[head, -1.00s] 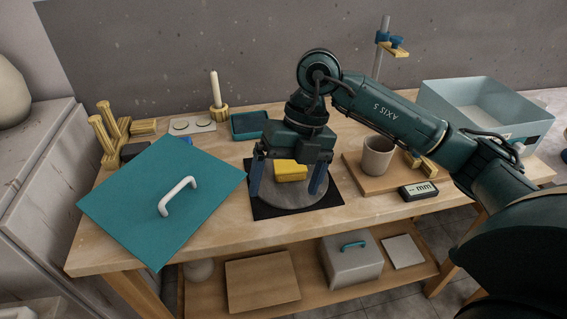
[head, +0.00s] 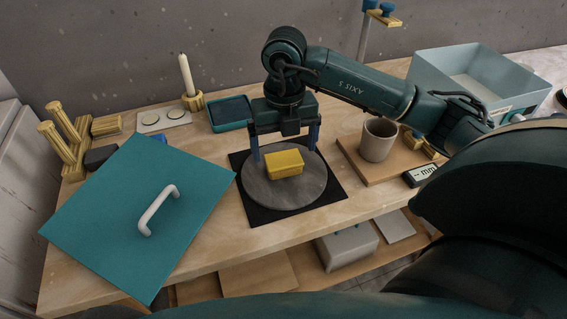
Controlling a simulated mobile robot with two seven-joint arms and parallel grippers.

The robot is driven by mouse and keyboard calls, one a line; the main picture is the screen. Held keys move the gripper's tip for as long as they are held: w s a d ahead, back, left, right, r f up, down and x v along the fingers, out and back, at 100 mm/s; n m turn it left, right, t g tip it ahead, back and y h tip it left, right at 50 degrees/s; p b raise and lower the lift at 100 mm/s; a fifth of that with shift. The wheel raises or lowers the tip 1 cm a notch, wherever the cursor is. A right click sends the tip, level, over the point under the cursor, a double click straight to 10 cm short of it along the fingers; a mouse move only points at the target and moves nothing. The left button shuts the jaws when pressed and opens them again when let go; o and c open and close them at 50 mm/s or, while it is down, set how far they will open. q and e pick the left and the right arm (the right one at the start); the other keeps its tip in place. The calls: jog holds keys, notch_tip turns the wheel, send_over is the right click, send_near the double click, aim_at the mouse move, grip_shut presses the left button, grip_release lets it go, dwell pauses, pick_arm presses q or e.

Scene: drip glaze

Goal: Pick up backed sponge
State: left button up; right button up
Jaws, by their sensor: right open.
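The backed sponge, a yellow block (head: 284,163), lies on a round grey disc (head: 278,192) that rests on a black mat (head: 325,197). My right gripper (head: 284,152) points down at the far side of the disc, its two blue fingers spread wide. The fingers are apart from the sponge, which shows in front of them, and nothing is held between them. I cannot tell the exact height of the fingertips over the disc. My left gripper does not show.
A teal board with a white handle (head: 137,215) covers the table's left. A grey cup (head: 378,140) stands on a wooden board (head: 356,163) at right, near a small gauge (head: 421,175). A teal tray (head: 230,113), candle (head: 187,75) and pale blue bin (head: 460,85) stand farther back.

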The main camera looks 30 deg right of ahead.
aim_at(284, 159)
jog(key=shift+w+d+f+p, duration=0.1)
jog(key=shift+w+f+p, duration=0.1)
jog(key=shift+f, duration=1.15)
jog(key=shift+w+f+p, duration=0.1)
jog(key=shift+f+p, duration=0.05)
jog(key=shift+f, duration=1.15)
jog(key=c, duration=1)
